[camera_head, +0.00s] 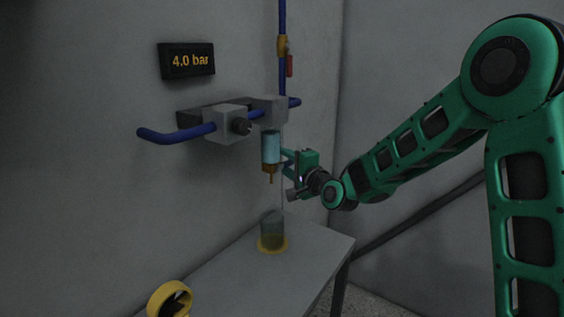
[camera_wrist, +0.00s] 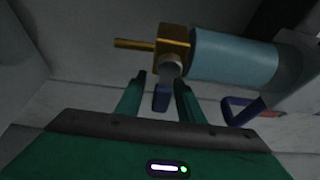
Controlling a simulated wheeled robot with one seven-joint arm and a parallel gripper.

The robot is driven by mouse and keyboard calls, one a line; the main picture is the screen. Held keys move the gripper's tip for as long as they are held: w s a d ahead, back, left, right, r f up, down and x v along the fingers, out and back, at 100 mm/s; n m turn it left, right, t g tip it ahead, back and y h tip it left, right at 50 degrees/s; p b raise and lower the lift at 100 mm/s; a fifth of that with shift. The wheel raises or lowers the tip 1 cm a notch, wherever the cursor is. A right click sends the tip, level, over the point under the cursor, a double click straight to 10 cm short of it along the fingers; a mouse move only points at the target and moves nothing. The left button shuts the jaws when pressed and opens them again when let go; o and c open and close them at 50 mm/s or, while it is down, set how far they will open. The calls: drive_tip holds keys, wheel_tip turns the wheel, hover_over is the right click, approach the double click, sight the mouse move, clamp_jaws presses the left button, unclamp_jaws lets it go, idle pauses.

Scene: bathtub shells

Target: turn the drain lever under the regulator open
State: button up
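The regulator (camera_head: 228,125) is a grey block with a black knob on the wall. A light-blue bowl (camera_head: 270,146) hangs at its right, with a brass drain (camera_head: 270,169) below; both also show in the wrist view, the bowl (camera_wrist: 233,58) and the brass drain block (camera_wrist: 173,42). A small blue lever (camera_wrist: 162,97) sits at the drain's metal stem (camera_wrist: 170,64). My gripper (camera_head: 289,166) is at the right of the drain. In the wrist view, my gripper (camera_wrist: 160,80) is open, one finger on each side of the lever, with gaps visible. In the head view I cannot make out the lever.
A clear jar (camera_head: 272,228) with dark liquid stands in a yellow ring (camera_head: 273,247) on the grey table (camera_head: 235,280) below the drain. A blue pipe (camera_head: 282,15) carries a brass valve (camera_head: 282,46) with a red handle (camera_head: 289,66). A wall display (camera_head: 187,61) reads 4,0 bar.

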drive_tip(key=shift+w+a, duration=0.15)
drive_tip(key=shift+c, duration=0.3)
clamp_jaws()
